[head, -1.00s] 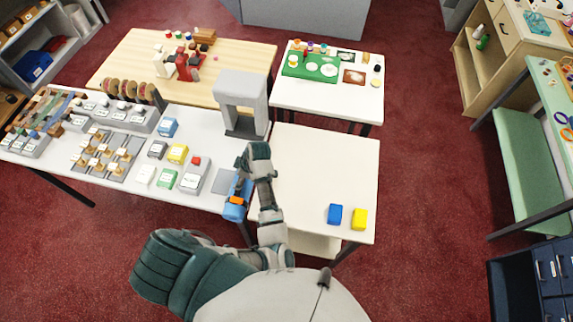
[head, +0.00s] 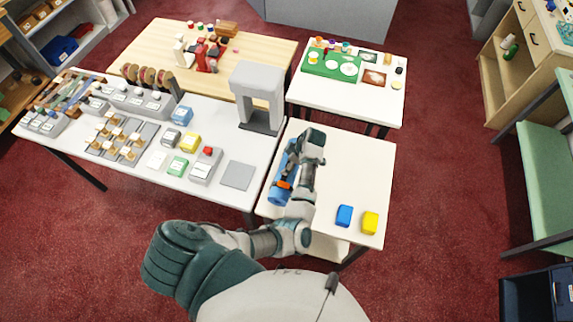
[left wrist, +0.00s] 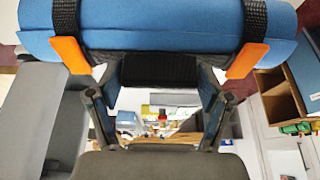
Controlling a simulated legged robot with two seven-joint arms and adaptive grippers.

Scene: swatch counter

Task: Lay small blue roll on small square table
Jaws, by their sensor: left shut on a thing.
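The small blue roll (head: 278,195) has black straps and orange clips. It also fills the top of the left wrist view (left wrist: 160,24), lying crosswise. My left gripper (head: 288,170) is shut on the roll, and its grey links and dark pad show below the roll in the left wrist view (left wrist: 160,70). The small square table (head: 355,170) is pale and mostly bare. The roll is over its left edge strip in the head view; I cannot tell how high above the top it is. My forearm hides part of the table. My right gripper is not in view.
A blue block (head: 344,216) and a yellow block (head: 370,223) sit at the table's near right corner. A grey arch-shaped device (head: 257,95) stands on the crowded counter (head: 225,115) to the left.

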